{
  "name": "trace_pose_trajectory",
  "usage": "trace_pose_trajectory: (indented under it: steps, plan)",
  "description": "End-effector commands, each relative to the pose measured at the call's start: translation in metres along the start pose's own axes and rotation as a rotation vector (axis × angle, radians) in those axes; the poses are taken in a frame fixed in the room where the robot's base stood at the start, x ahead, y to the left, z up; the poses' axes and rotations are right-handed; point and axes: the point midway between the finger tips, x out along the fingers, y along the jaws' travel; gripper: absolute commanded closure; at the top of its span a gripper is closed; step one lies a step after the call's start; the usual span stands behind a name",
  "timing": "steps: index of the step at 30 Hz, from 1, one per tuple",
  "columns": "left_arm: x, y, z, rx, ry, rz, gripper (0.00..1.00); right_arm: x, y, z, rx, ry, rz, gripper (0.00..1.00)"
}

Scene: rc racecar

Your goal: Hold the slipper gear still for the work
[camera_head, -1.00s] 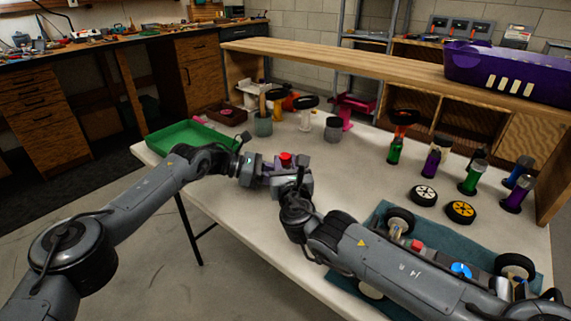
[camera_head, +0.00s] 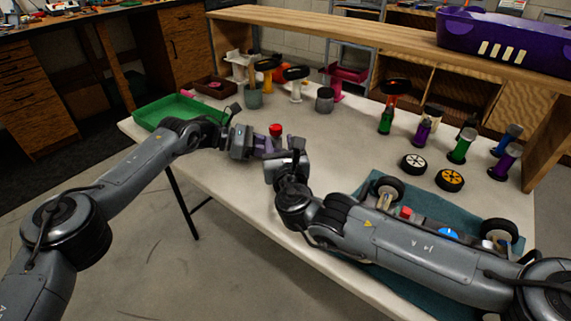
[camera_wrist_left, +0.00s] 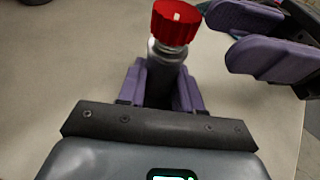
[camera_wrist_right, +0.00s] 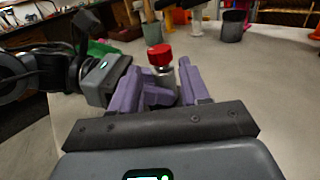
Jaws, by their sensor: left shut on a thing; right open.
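A red ribbed gear-like cap (camera_head: 276,130) on a grey cylinder (camera_wrist_left: 166,72) stands out over the table near its front left edge; I take this as the slipper gear. My left gripper (camera_head: 262,146) is shut on the grey cylinder, with the red cap clear above its purple fingers. The red cap also shows in the left wrist view (camera_wrist_left: 175,22) and in the right wrist view (camera_wrist_right: 160,56). My right gripper (camera_wrist_right: 160,85) is open, its fingers to either side of the part in its own view. In the left wrist view its fingers are right of the part, apart from it.
A green tray (camera_head: 180,107) lies at the left of the white table (camera_head: 345,150). A car chassis (camera_head: 480,240) on a teal mat (camera_head: 385,288) lies under my right arm. The table's middle is clear.

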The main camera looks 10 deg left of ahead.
Motion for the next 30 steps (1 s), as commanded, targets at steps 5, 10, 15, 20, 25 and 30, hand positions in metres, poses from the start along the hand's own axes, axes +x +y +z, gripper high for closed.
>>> trace_pose_trajectory:
  steps: [5, 10, 15, 20, 25, 30]
  plan:
    - [0.000, 0.000, 0.000, 0.001, -0.001, 0.000, 0.92, -0.029, -0.001, 0.000, 0.001, 0.000, 0.001, 0.54]
    - [0.000, 0.000, 0.000, 0.000, 0.000, 0.000, 0.92, -0.053, -0.001, 0.000, -0.001, 0.000, 0.000, 0.54]
    - [0.000, 0.000, 0.000, 0.000, 0.000, 0.000, 0.92, -0.070, 0.000, 0.000, 0.000, 0.000, 0.000, 0.54]
    - [0.000, 0.000, 0.000, 0.000, 0.000, 0.000, 0.92, -0.078, -0.001, 0.000, 0.000, 0.000, -0.001, 0.54]
    - [0.000, 0.000, 0.000, 0.000, 0.000, 0.000, 0.92, -0.079, -0.001, 0.000, 0.000, 0.000, -0.001, 0.54]
    - [0.000, 0.000, 0.000, 0.000, 0.000, 0.000, 0.92, -0.079, -0.001, 0.000, 0.000, 0.000, -0.001, 0.51]
